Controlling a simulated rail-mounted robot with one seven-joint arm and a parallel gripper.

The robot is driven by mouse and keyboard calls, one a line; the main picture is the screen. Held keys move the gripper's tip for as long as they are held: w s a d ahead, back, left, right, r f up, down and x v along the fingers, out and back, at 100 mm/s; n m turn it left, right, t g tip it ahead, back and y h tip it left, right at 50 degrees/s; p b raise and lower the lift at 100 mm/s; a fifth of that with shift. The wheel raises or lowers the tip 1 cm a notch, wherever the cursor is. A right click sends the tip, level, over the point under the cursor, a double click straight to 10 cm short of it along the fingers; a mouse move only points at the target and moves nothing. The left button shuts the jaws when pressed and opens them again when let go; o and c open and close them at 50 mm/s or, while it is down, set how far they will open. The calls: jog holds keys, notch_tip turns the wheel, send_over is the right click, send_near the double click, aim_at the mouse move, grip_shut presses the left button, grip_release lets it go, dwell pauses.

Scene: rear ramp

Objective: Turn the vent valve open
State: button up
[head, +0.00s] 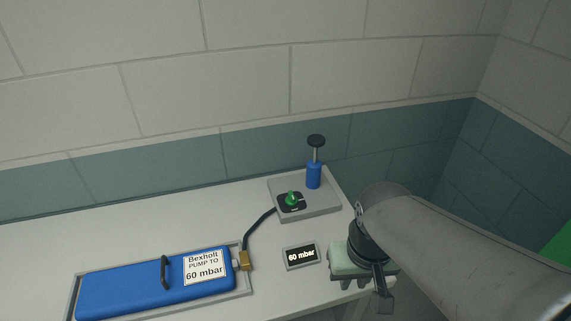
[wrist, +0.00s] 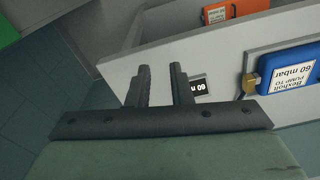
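The vent valve is a green knob (head: 291,199) on a black dial with a pale mark, set on a grey base plate (head: 318,211) at the back right of the table. A blue hand pump (head: 314,174) with a black top stands on the same plate. A display (head: 301,256) reads 60 mbar; it also shows in the wrist view (wrist: 199,87). My gripper (head: 355,284) is by the table's right edge, right of the display and apart from the valve. In the wrist view its two fingers (wrist: 160,88) stand apart with nothing between them. The valve is not visible there.
A blue case (head: 150,290) labelled Bexholt, pump to 60 mbar, lies in a grey tray at front left. A black hose (head: 258,230) runs from its brass fitting (head: 243,260) to the plate. An orange case (wrist: 240,9) shows in the wrist view. A wall stands behind the table.

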jog(key=shift+o, duration=1)
jog(key=w+a+r+b, duration=0.1)
jog(key=w+r, duration=0.2)
jog(key=w, duration=0.6)
jog(key=shift+w+r+n, duration=0.4)
jog(key=n+g+b, duration=0.1)
jog(key=n+b, duration=0.1)
jog(key=b, duration=0.1)
send_over(292, 194)
notch_tip(292, 194, down, 16)
jog(key=shift+f+p, duration=0.15)
jog(key=shift+p, duration=1.1)
grip_shut()
